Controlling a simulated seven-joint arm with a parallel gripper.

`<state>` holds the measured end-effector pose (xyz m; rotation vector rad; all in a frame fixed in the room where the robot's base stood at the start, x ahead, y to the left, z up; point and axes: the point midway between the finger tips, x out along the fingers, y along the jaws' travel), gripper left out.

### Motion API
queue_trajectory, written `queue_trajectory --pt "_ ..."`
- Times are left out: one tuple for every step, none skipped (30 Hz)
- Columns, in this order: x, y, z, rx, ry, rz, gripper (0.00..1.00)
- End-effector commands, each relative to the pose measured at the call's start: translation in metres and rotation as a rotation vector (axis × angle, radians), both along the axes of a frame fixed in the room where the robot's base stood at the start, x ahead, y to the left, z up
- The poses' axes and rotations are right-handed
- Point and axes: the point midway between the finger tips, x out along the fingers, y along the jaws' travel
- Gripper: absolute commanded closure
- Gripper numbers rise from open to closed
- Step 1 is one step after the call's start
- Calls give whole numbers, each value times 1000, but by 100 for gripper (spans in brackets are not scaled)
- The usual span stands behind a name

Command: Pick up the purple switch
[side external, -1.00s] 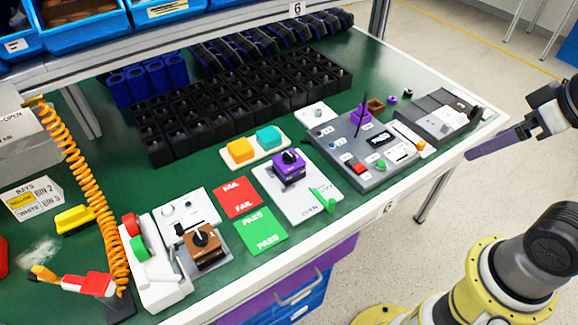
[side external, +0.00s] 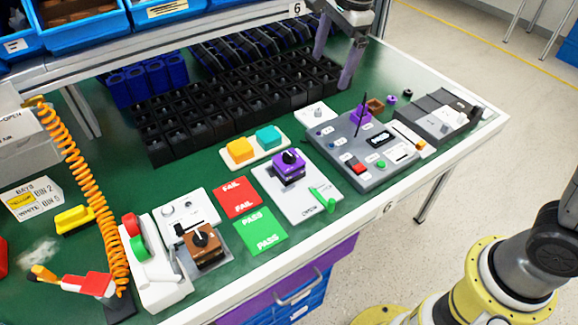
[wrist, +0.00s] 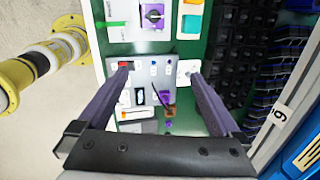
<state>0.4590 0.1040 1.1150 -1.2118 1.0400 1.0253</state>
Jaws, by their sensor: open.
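The purple switch (side external: 289,169), a block with a black knob on top, sits upright on a white plate (side external: 306,204) near the middle of the bench. It also shows near the top edge of the wrist view (wrist: 153,18). My gripper (side external: 331,72), with two long purple fingers, is open and empty above the back right of the bench, beyond and to the right of the switch. In the wrist view my gripper (wrist: 160,74) has its fingers wide apart over the grey control panel, with the switch ahead of them and apart.
A grey panel (side external: 345,165) with buttons and a thin upright black rod (side external: 361,115) stands right of the switch. A brown switch (side external: 203,246) sits at the front left. Rows of black bins (side external: 220,110) lie behind, under a shelf. Red and green mats (side external: 262,230) lie left of the plate.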

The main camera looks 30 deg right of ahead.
Motion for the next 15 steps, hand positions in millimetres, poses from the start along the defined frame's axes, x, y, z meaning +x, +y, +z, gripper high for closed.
queue_trajectory --pt "14 14 -22 -3 37 -6 0" --pt "21 20 -34 -5 55 -10 0" --pt "29 29 -49 -9 77 -4 0" --pt "33 36 -60 -14 92 4 0" --pt "37 41 -71 -19 108 12 0" --pt "41 48 -86 -26 128 24 0" --pt "42 52 -95 -30 140 32 0" --pt "43 56 -104 -34 154 38 0" --pt "43 60 -116 -41 173 46 0" --pt "41 63 -124 -46 187 52 0" --pt "40 65 -130 -50 198 56 0" --pt "38 67 -136 -54 209 61 0" --pt "38 68 -140 -56 215 64 0" --pt "37 69 -143 -58 219 66 0" --pt "36 71 -148 -60 223 70 0"
